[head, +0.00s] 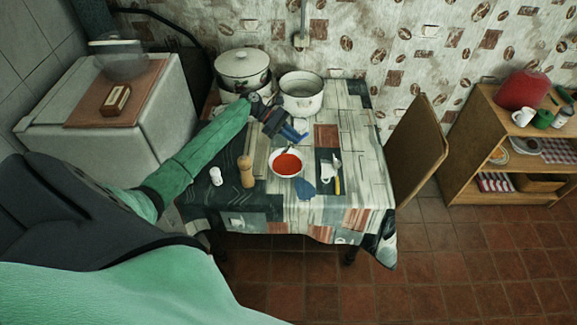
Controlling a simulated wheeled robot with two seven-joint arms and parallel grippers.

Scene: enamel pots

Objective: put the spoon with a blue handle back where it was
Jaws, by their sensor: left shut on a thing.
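My left gripper (280,122) is over the table, behind the white bowl of red soup (287,164). It is shut on the spoon with a blue handle (294,134), close to the handle. The spoon's lower end seems to reach down to the back rim of the bowl; whether it touches the soup is too small to tell. An open white enamel pot (301,105) stands just behind the gripper. A lidded white enamel pot (243,82) stands to its left. My right gripper is not in view.
A wooden pepper mill (246,174) and a white shaker (216,176) stand left of the bowl. A blue cloth-like piece (305,189) and a yellow-handled utensil (337,186) lie in front and right. A chair (416,145) is at the table's right side.

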